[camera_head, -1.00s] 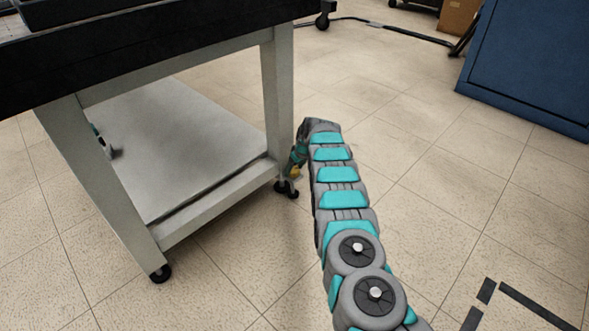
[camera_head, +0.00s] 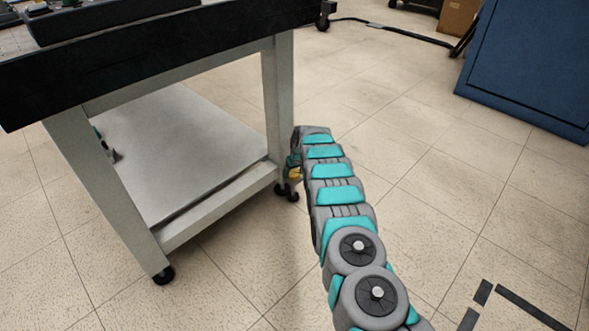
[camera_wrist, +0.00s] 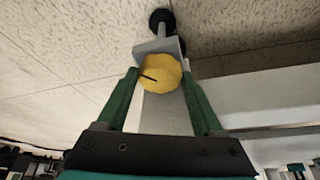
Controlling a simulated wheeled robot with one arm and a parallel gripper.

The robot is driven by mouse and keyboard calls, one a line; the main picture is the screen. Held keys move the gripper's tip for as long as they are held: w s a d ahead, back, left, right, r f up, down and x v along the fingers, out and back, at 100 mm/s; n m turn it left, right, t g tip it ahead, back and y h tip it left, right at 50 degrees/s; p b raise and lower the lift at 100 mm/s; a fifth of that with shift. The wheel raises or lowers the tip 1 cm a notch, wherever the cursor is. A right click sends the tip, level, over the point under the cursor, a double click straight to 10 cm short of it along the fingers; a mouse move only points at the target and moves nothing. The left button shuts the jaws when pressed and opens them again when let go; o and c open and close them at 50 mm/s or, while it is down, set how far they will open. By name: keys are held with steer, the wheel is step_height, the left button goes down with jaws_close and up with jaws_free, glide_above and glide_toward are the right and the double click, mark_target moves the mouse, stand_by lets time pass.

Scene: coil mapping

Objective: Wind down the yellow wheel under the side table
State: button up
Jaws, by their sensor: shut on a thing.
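The side table (camera_head: 190,205) has a black top, pale legs and a low shelf. The yellow wheel (camera_wrist: 161,73) sits by a table leg, next to a dark caster (camera_wrist: 161,21); in the head view only a small yellow patch (camera_head: 294,173) of it shows beside my arm. My gripper (camera_wrist: 161,80) has its two green fingers on either side of the wheel and is shut on it. A dark line marks the wheel's face, pointing left and slightly up in the wrist view. In the head view my arm hides most of the gripper.
A blue cabinet (camera_head: 528,70) stands at the right, with a cardboard box (camera_head: 458,17) behind it. A black cable (camera_head: 395,29) runs over the floor at the back. The tiled floor right of my arm is clear, with dark tape marks at the lower right.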

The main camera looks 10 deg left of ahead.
steer(key=shift+s+m+h+p, duration=0.1)
steer(key=shift+m+h+p, duration=0.25)
steer(key=shift+m, duration=0.45)
steer(key=shift+f, duration=0.1)
steer(key=o, duration=1.4)
steer(key=shift+c, duration=0.2)
